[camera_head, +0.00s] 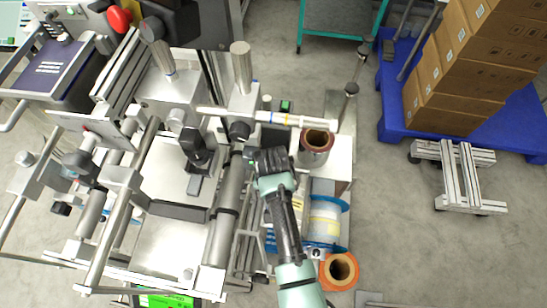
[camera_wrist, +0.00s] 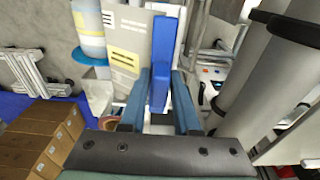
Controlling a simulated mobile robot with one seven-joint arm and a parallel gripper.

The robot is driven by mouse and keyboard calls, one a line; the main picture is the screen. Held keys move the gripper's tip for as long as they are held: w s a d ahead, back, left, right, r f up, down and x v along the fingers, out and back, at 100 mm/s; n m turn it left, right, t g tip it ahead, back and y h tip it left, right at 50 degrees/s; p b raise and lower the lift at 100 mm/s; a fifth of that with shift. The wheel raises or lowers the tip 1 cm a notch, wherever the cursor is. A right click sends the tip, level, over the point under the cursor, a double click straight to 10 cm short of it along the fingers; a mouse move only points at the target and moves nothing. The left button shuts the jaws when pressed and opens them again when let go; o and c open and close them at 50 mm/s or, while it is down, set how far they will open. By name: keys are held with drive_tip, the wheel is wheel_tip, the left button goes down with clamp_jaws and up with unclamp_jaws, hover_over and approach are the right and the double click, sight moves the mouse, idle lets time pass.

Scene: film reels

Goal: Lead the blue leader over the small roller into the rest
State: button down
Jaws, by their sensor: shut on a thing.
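My gripper (camera_head: 264,168) is beside the machine's long grey rollers (camera_head: 230,190), at their right. In the wrist view its two blue-grey fingers (camera_wrist: 160,98) are closed on a blue strip, the blue leader (camera_wrist: 162,50), which stands up between them. The leader is hidden by my gripper in the head view. A pale panel with yellow labels (camera_wrist: 126,45) is just behind the leader. Large grey rollers (camera_wrist: 262,75) are at the right of the wrist view, apart from the fingers. I cannot tell which parts are the small roller and the rest.
A blue-flanged reel (camera_head: 326,220) and an orange-rimmed core (camera_head: 340,270) lie right of my arm. A brown core (camera_head: 316,142) stands above them. Machine bars and a red knob (camera_head: 119,19) fill the left. Boxes (camera_head: 470,65) sit on a blue pallet (camera_head: 398,125).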

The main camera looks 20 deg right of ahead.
drive_tip(key=shift+f+b, duration=0.6)
drive_tip(key=shift+f, duration=0.45)
drive_tip(key=shift+s+a+f, duration=0.1)
drive_tip(key=shift+s+f, duration=0.1)
drive_tip(key=shift+f, duration=0.05)
idle(0.4)
drive_tip(key=c, duration=0.6)
unclamp_jaws()
drive_tip(key=shift+o, duration=0.2)
drive_tip(key=r, duration=1.3)
drive_tip(key=shift+s+a+r+p, duration=0.3)
drive_tip(key=shift+s+r+p, duration=0.05)
drive_tip(key=shift+s, duration=0.05)
